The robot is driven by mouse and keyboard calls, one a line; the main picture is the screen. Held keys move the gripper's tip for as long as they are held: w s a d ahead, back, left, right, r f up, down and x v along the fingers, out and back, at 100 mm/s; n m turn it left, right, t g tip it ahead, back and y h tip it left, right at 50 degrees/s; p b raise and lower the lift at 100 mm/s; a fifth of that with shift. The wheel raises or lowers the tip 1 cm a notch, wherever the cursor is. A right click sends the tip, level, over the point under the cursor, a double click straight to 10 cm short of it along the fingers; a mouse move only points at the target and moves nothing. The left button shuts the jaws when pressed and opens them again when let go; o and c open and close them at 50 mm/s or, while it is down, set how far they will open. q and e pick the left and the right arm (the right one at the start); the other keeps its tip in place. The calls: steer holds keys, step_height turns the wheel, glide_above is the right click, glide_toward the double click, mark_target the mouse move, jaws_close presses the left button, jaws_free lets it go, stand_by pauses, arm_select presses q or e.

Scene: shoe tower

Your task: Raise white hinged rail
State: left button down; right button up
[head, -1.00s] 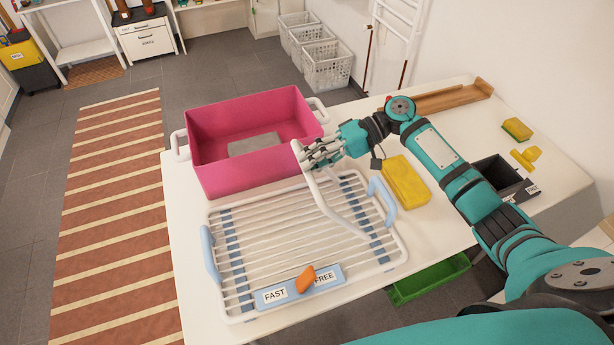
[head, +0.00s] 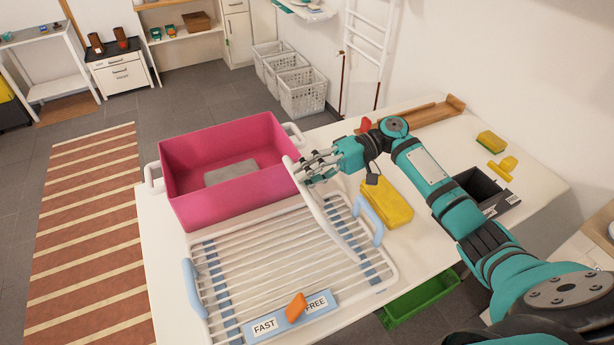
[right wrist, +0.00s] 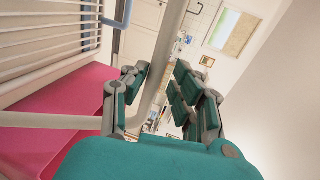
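The white hinged rail (head: 328,218) is a bent bar over the right part of the white drying rack (head: 250,262). It is tilted up, its far end above the rack near the pink tub. My right gripper (head: 308,168) is at that raised end. An orange knob (head: 296,307) sits on the blue FAST/FREE plate (head: 265,327) at the rack's front, pointing up. My left gripper is out of view.
The pink tub (head: 185,190) stands just behind the rack. A yellow sponge-like block (head: 388,203) lies right of the rack, below my right forearm. A dark open box (head: 505,198) and small yellow items (head: 491,141) are further right. A green bin (head: 425,302) is below the table edge.

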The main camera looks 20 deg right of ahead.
steer(key=v, duration=1.2)
steer(key=shift+s, duration=0.1)
stand_by(0.4)
